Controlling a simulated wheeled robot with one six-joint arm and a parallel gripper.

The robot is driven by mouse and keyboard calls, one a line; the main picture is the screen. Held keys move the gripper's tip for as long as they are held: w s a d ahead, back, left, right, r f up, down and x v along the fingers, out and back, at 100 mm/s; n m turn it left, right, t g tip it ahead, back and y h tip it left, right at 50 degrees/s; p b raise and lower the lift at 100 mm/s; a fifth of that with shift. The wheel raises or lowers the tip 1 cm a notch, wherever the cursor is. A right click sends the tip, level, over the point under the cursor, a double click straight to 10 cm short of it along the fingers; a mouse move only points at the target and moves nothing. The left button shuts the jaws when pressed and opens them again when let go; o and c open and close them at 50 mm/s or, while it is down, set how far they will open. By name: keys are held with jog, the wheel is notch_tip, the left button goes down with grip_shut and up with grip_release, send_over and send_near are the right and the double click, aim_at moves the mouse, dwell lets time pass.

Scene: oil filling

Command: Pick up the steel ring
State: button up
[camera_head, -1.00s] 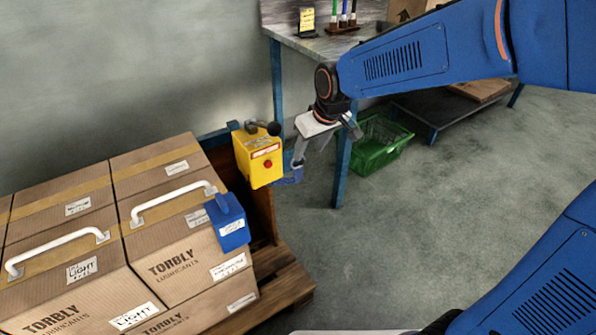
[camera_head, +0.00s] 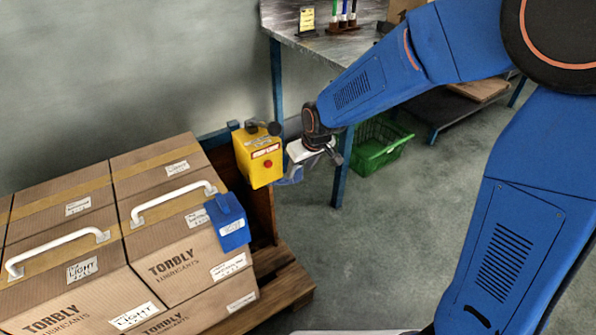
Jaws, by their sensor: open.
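I cannot make out a steel ring in this view; it may be hidden behind my gripper or too small to tell. My gripper (camera_head: 314,157) is open, at the end of my blue arm, just right of a yellow box (camera_head: 260,163) with a red button and a dark knob. A small blue part (camera_head: 290,180) shows below and left of the gripper, partly covered by it. I cannot tell whether the gripper touches it. Nothing is visibly held between the fingers.
Cardboard cartons (camera_head: 178,258) with white handles stand on a wooden pallet (camera_head: 285,280) at left. A blue box (camera_head: 228,222) hangs at their corner. A metal-topped bench (camera_head: 320,45) stands behind, with a green crate (camera_head: 375,148) beneath. The floor in the middle is clear.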

aim_at(299, 172)
jog(key=shift+x, duration=1.85)
jog(key=c, duration=1.1)
jog(key=shift+r, duration=0.1)
jog(key=shift+s+d+r, duration=0.1)
jog(key=shift+s+r, duration=0.05)
jog(key=shift+r, duration=0.05)
jog(key=s+d+r, duration=0.2)
jog(key=s, duration=0.1)
jog(key=s+d+r, duration=0.3)
jog(key=s, duration=0.1)
jog(key=s+d+r, duration=0.2)
jog(key=s, duration=0.2)
jog(key=shift+s+d+r, duration=0.1)
jog(key=shift+d+r, duration=0.2)
jog(key=shift+r, duration=0.1)
jog(key=shift+r, duration=0.65)
jog(key=shift+s, duration=0.1)
